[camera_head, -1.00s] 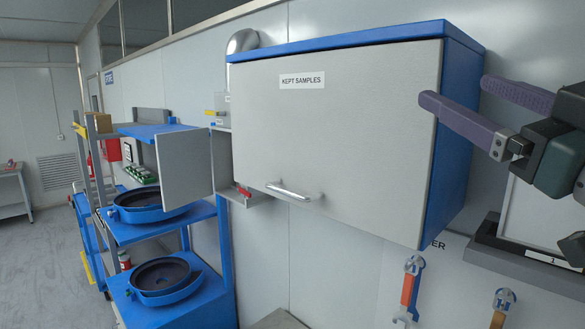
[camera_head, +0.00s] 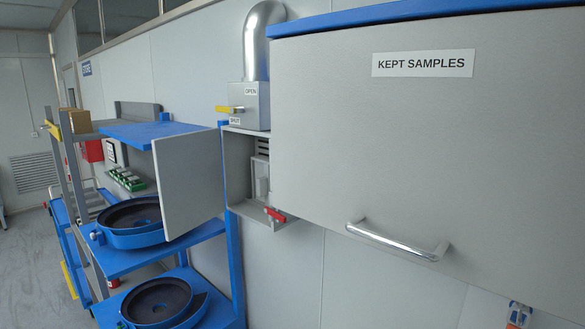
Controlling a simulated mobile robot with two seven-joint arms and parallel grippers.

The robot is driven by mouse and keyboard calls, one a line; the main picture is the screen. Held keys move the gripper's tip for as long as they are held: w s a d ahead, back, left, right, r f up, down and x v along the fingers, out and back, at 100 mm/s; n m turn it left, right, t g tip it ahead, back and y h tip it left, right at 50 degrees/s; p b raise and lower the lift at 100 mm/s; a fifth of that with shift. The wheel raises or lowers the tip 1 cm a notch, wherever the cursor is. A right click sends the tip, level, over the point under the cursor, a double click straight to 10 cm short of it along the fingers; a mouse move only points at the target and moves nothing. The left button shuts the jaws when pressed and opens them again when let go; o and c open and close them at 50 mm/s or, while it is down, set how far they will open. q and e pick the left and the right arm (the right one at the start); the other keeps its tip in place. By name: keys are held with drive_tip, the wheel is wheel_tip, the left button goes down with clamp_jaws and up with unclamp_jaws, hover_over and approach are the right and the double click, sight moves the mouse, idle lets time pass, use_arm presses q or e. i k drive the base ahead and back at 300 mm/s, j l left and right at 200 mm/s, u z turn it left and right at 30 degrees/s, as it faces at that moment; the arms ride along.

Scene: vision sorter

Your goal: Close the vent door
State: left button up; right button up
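A flat grey door (camera_head: 190,182) stands swung open to the left of a small grey wall box (camera_head: 236,165). Its hinge side is by the blue post at the box's left edge. The box's inside shows, with a light slotted part and a red-handled piece (camera_head: 275,214) at its lower front. Above it is a vent box (camera_head: 255,104) with OPEN and SHUT labels and a yellow lever (camera_head: 230,109) pointing left. A silver duct (camera_head: 262,40) rises from it. Neither of my grippers is in view.
A large cabinet (camera_head: 420,140) labelled KEPT SAMPLES, with a silver bar handle (camera_head: 397,240), fills the right side and is shut. Blue shelves with round dark-lined bowls (camera_head: 135,217) stand left, below the open door. Floor shows at far left.

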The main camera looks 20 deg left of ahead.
sight(188, 166)
drive_tip(key=i+j+z, duration=0.15)
drive_tip(key=j, duration=0.45)
drive_tip(key=i+j+z, duration=0.1)
drive_tip(key=i+j, duration=0.15)
drive_tip(key=j, duration=0.4)
drive_tip(key=i+j+z, duration=0.15)
drive_tip(key=j, duration=0.45)
drive_tip(key=i+j+z, duration=0.1)
drive_tip(key=j, duration=0.55)
drive_tip(key=i+j+z, duration=0.15)
drive_tip(key=j, duration=0.55)
drive_tip(key=j+z, duration=0.15)
drive_tip(key=j, duration=0.5)
